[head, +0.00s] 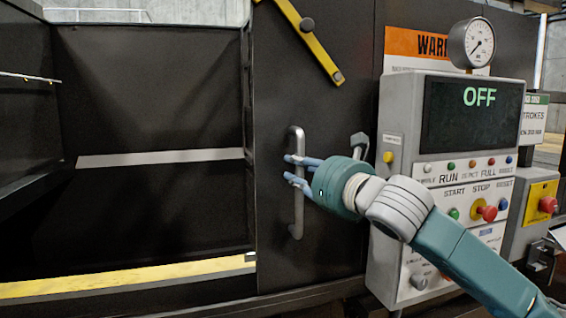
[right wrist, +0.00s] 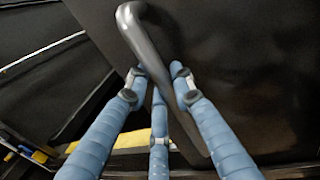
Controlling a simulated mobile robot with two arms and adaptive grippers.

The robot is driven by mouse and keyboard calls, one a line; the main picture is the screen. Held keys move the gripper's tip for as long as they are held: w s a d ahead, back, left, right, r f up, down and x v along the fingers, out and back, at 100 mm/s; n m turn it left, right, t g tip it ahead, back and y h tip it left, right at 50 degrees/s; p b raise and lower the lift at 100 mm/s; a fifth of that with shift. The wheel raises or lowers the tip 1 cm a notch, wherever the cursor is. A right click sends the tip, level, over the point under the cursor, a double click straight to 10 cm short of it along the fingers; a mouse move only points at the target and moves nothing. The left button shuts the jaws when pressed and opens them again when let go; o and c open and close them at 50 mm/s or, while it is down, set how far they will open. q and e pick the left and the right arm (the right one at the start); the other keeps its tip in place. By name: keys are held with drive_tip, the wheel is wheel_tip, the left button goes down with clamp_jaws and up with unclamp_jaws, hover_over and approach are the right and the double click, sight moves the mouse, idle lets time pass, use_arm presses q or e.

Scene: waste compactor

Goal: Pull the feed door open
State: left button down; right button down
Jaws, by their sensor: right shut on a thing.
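The feed door (head: 275,100) is a dark flat panel in the middle of the head view. It carries a grey vertical bar handle (head: 297,218). My right gripper (head: 290,169) reaches in from the right with its blue fingers around the middle of the handle, shut on it. In the right wrist view the fingers (right wrist: 155,88) close around the handle (right wrist: 143,35), which runs slanting between them. The fingers hide part of the bar. My left gripper is not in view.
Left of the door is a dark recess with a pale stripe (head: 160,158) and a yellow-edged sill (head: 130,278). A yellow bar (head: 310,40) sits high on the door. Right of it stand a small lever (head: 359,142), a control box (head: 405,120) reading OFF, and a gauge (head: 470,43).

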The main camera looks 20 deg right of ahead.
drive_tip(key=d, duration=0.2)
drive_tip(key=shift+d+f+p, duration=0.1)
drive_tip(key=shift+d+p, duration=0.2)
drive_tip(key=c, duration=1.5)
unclamp_jaws()
drive_tip(key=shift+a, duration=0.3)
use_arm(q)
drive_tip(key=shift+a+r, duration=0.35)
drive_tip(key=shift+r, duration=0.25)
use_arm(e)
drive_tip(key=shift+d+v, duration=0.15)
drive_tip(key=shift+v, duration=2.9)
drive_tip(key=shift+d+v, duration=0.1)
drive_tip(key=shift+v, duration=2.9)
